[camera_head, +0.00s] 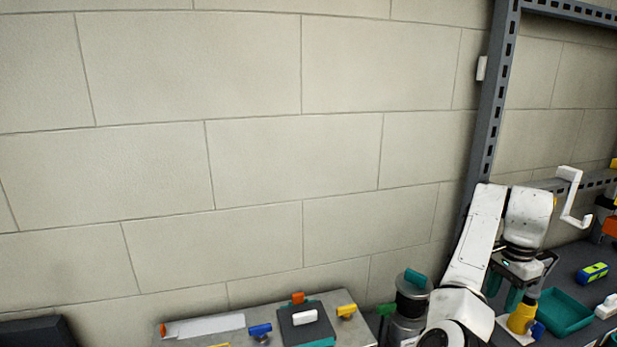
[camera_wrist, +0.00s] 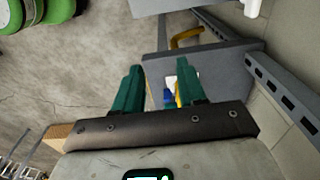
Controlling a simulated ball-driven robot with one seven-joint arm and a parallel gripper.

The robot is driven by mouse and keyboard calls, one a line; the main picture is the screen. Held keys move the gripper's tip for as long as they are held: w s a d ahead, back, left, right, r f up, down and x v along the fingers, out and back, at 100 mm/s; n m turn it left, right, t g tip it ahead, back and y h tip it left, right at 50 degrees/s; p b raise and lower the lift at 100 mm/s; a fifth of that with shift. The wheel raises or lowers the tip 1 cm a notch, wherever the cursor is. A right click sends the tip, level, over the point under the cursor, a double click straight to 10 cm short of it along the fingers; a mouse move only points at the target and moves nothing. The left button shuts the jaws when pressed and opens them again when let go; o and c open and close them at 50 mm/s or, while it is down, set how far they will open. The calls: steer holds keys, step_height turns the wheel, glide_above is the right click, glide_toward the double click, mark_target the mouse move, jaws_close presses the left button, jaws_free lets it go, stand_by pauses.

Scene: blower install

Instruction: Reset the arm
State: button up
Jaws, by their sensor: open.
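My arm reaches in from the lower right of the head view. My gripper (camera_head: 507,298) points down there, just above a yellow and blue object (camera_head: 522,318) on the dark shelf surface. In the wrist view my gripper (camera_wrist: 158,82) has its two teal fingers well apart, with nothing held between them. Beyond the fingers, small blue, white and yellow parts (camera_wrist: 170,95) show, partly hidden by the right finger. I cannot tell whether a finger touches them.
A teal tray (camera_head: 566,312) and a yellow-green object (camera_head: 592,272) lie to the right of my gripper. A grey rack post (camera_head: 489,130) stands behind the arm. A grey board (camera_head: 352,300) with coloured clamps lies left of the arm. A green cylinder (camera_wrist: 55,10) shows at the wrist view's upper left.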

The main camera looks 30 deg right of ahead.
steer(key=s+a+f+n+h, duration=0.2)
steer(key=s+a+f+n, duration=0.1)
steer(key=a+f+n, duration=0.3)
steer(key=s+a+f+n+h, duration=0.15)
steer(key=a+f+n, duration=0.25)
steer(key=a+f, duration=0.45)
steer(key=s+a+f+n+y, duration=0.1)
steer(key=s+a+f+n, duration=0.1)
steer(key=a, duration=0.5)
steer(key=s+a+f+n+y, duration=0.1)
steer(key=s+a+f+n, duration=0.1)
steer(key=s+a+n, duration=0.2)
steer(key=s+a+f+n+t+y, duration=0.1)
steer(key=s+a+f+n, duration=0.2)
steer(key=s+a, duration=0.3)
steer(key=a+n, duration=0.1)
steer(key=a, duration=0.3)
steer(key=shift+s+a, duration=0.15)
steer(key=shift+s, duration=0.1)
steer(key=shift+y, duration=0.25)
